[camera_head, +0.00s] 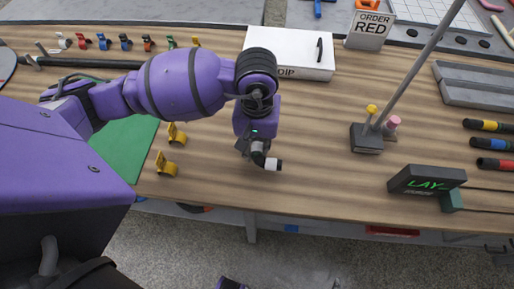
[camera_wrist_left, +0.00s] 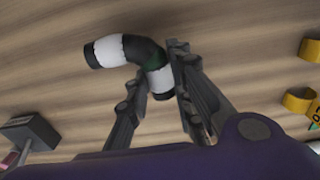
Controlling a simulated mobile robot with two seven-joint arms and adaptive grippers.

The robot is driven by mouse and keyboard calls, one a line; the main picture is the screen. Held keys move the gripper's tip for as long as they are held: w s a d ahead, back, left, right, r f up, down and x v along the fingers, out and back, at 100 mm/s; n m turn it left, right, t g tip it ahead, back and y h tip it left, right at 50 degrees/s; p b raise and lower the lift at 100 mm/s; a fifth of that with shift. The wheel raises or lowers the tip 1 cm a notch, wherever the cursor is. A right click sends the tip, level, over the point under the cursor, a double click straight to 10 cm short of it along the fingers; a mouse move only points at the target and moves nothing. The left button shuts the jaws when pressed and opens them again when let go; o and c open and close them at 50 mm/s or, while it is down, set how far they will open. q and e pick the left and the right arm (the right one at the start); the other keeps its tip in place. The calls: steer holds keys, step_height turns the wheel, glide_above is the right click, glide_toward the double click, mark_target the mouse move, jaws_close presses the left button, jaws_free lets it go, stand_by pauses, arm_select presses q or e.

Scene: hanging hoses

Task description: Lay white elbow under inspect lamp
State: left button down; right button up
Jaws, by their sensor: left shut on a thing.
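The white elbow (camera_head: 271,163) is a bent black hose piece with white bands. My left gripper (camera_head: 258,152) is shut on one end of it, above the bare wood of the table. In the left wrist view, the elbow (camera_wrist_left: 106,50) has one end between the fingers of my left gripper (camera_wrist_left: 160,78), and its other end sticks out to the left. A grey block with a slanted pole (camera_head: 410,75) stands to the right; it may be the inspect lamp's stand, but no lamp head shows. My right gripper is not in view.
A dark display reading LAY (camera_head: 427,181) stands at the right front. A white box (camera_head: 290,52) and an ORDER RED sign (camera_head: 369,30) are at the back. Yellow clips (camera_head: 167,165) sit left of my gripper, by a green mat (camera_head: 122,148). Wood between gripper and pole is clear.

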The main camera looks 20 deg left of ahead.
mark_target(257, 147)
arm_select(q)
steer(key=shift+s+f, duration=0.1)
steer(key=shift+f, duration=1.15)
steer(key=shift+f, duration=0.2)
steer(key=c, duration=1.5)
jaws_free()
steer(key=shift+c, duration=0.2)
steer(key=shift+r, duration=0.1)
step_height(257, 147, up, 12)
steer(key=shift+s+r, duration=0.1)
steer(key=shift+r, duration=0.05)
